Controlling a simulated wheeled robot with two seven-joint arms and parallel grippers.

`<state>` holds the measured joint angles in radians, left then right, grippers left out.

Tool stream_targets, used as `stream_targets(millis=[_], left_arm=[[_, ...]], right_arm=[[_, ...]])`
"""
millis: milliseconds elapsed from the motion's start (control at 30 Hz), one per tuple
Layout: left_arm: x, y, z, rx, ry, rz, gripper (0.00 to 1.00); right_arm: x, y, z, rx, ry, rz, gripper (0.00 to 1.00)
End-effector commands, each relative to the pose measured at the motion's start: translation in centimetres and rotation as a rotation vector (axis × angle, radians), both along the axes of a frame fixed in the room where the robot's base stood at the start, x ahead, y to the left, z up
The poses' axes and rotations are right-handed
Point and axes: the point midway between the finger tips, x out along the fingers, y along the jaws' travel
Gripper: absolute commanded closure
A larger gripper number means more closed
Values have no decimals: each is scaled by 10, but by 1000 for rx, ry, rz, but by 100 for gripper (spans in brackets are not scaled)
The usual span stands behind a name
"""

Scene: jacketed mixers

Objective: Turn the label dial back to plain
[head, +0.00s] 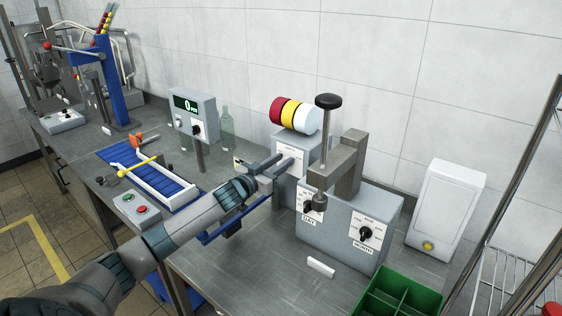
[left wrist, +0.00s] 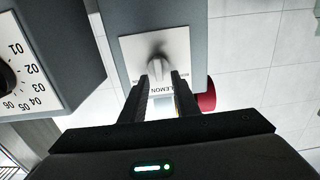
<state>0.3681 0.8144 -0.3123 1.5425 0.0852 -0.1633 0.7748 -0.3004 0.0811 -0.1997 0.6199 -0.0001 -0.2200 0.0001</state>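The label dial is a pale grey knob (left wrist: 157,66) on a white plate (left wrist: 143,50) in the left wrist view. Lettering reading "LEMON" shows upside down below the knob; smaller words at the sides are too blurred to read. The plate is on the front of a grey box (head: 291,163) that carries red, yellow and white label rolls (head: 295,114). My left gripper (head: 280,163) is at this plate. In the left wrist view its two dark fingers (left wrist: 163,84) are apart, tips at the knob's near end; contact cannot be told. My right gripper is out of view.
A grey date stamper with day and month dials (head: 345,226) and a black-topped post stands close right of the dial. A counter display (head: 192,118) and a glass bottle (head: 227,127) stand to the left. A green divided tray (head: 404,294) is at the front right.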

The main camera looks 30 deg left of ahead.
Motion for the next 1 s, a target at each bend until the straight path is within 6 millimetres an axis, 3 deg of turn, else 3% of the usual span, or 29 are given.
stream_targets(millis=[133,267,667,1000], left_arm=[[0,0,0,0,0,0,72],[0,0,0,0,0,0,100],[0,0,0,22,-2,0,100],[0,-3,0,175,-15,-1,100]], right_arm=[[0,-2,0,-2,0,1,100],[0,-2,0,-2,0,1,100],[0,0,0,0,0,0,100],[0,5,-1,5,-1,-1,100]])
